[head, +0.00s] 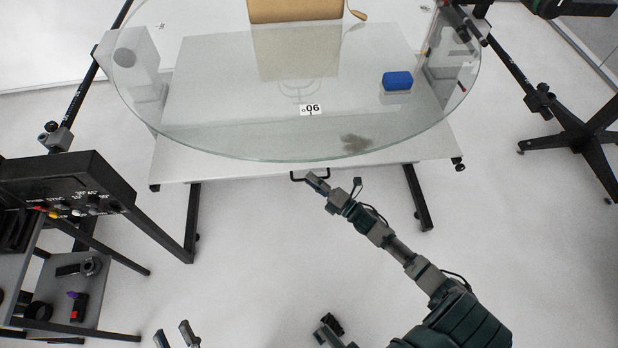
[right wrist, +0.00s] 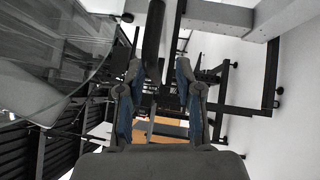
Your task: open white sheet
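A white flat panel (head: 235,171) lies under the round glass turntable (head: 215,135). I take it for the white sheet. A black handle (head: 309,178) sits at the middle of its front edge. My right gripper (head: 316,183) is at the handle, partly covering it. The right wrist view shows its two fingers (right wrist: 159,75) apart. A dark bar (right wrist: 154,40) shows between or beyond them; I cannot tell whether it is the handle or touches them. My left gripper (head: 177,337) is at the bottom edge, low left, with two fingers apart and nothing between them.
A blue block (head: 397,80) and a tan box (head: 294,10) are on or above the glass. A black control unit (head: 75,190) on a shelved cart (head: 60,285) stands at left. A black tripod stand (head: 590,145) is at right. The floor before the table is clear.

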